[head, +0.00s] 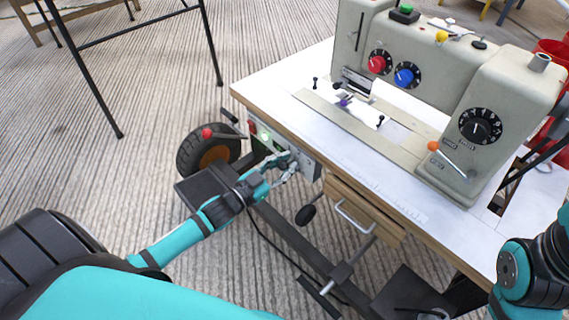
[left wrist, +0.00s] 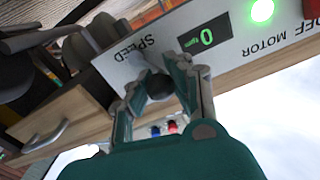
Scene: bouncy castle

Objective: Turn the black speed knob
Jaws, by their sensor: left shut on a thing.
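The black speed knob (left wrist: 159,87) sits on a light grey control panel (left wrist: 128,66), beside the word SPEED, in the left wrist view. My left gripper (left wrist: 160,80) has its two fingers on either side of the knob and is shut on it. In the head view the left gripper (head: 291,166) is at the panel (head: 307,162) below the table's front edge; the knob is hidden there. The panel's display (left wrist: 206,40) reads 0, and a green light (left wrist: 262,11) is lit near the word MOTOR. My right gripper is not in view; only part of that arm shows at lower right.
A beige sewing machine (head: 440,80) with red, blue and black dials stands on the white table (head: 268,92). A wooden drawer (head: 362,208) with a metal handle is right of the panel. A black wheel (head: 208,145) is at left.

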